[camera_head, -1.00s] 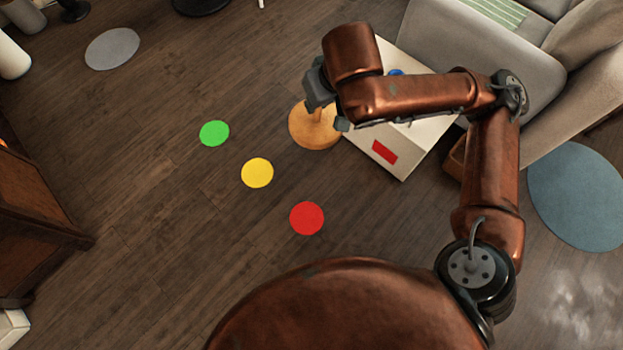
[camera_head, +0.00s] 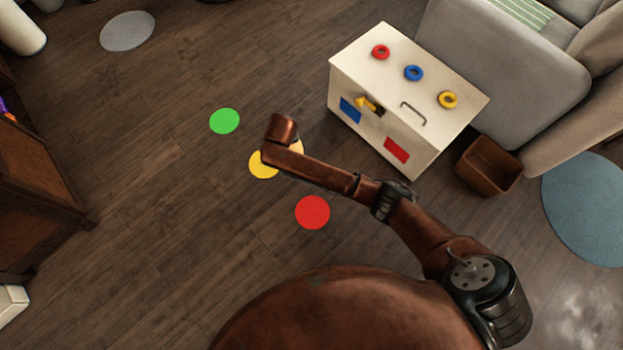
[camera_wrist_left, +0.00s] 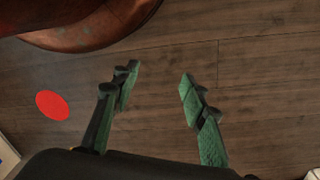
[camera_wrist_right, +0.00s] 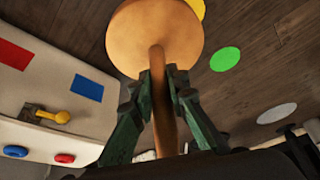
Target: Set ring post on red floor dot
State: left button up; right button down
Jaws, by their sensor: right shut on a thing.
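The ring post, a round wooden base with a wooden post, fills the upper middle of the right wrist view (camera_wrist_right: 150,30). My right gripper (camera_wrist_right: 160,76) is shut on its post. In the head view only a sliver of the base (camera_head: 298,146) shows behind my right arm, by the yellow dot; that gripper is hidden there. The red floor dot (camera_head: 312,212) lies bare on the floor, below and right of the yellow dot, and also shows in the left wrist view (camera_wrist_left: 52,104). My left gripper (camera_wrist_left: 157,75) is open and empty there.
A yellow dot (camera_head: 263,165) and a green dot (camera_head: 224,121) lie on the floor. A white box (camera_head: 375,65) with red, blue and yellow rings stands at the upper right, beside a brown bin (camera_head: 489,165) and a sofa (camera_head: 530,60). Floor around the red dot is clear.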

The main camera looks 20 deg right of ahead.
jog(key=s+a+f+n, duration=0.1)
jog(key=s+a+f, duration=0.2)
jog(key=s+f, duration=0.35)
jog(key=s+a+f+n+y+b, duration=0.1)
jog(key=s+a+f, duration=0.25)
jog(key=f, duration=0.65)
jog(key=s+a+f, duration=0.3)
jog(key=s+f, duration=0.2)
jog(key=f, duration=0.3)
pick_arm(q)
jog(key=w+d+f+t+h+b, duration=0.1)
jog(key=w+d+f+t+b, duration=0.2)
jog(key=w+f+b, duration=0.2)
jog(key=w+d+f+t+h+b, duration=0.1)
jog(key=w+d+f+t+b, duration=0.2)
jog(key=f, duration=0.4)
jog(key=shift+w+t+b, duration=0.8)
jog(key=shift+w+b, duration=0.2)
jog(key=shift+w, duration=0.05)
pick_arm(e)
jog(key=s+d+f, duration=0.1)
jog(key=d+f, duration=1.2)
jog(key=d, duration=0.1)
jog(key=shift+f+n, duration=0.3)
jog(key=shift+s, duration=0.1)
